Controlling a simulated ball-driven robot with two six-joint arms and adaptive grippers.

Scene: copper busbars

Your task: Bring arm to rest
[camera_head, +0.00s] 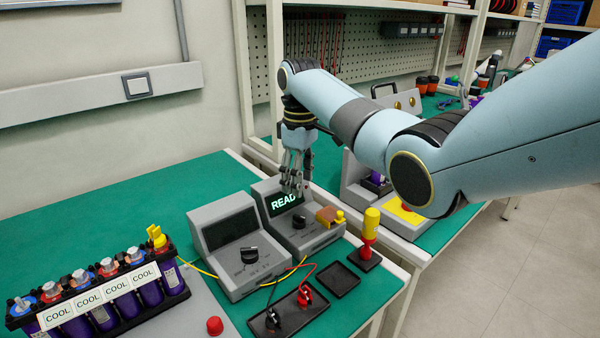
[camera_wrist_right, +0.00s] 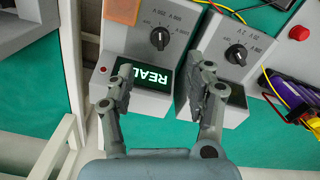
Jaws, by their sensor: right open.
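My right arm comes in from the right in the head view. My right gripper (camera_head: 295,183) points down at the lit screen of the right-hand grey meter (camera_head: 305,237). In the right wrist view, the gripper (camera_wrist_right: 165,92) is open and empty, with the meter's green lettering (camera_wrist_right: 152,77) showing between its fingers. I cannot tell whether a fingertip touches the meter. My left gripper is not in view.
A second grey meter (camera_head: 236,246) stands to the left with a dark screen. A rack of purple cells (camera_head: 150,290) labelled COOL is at front left.

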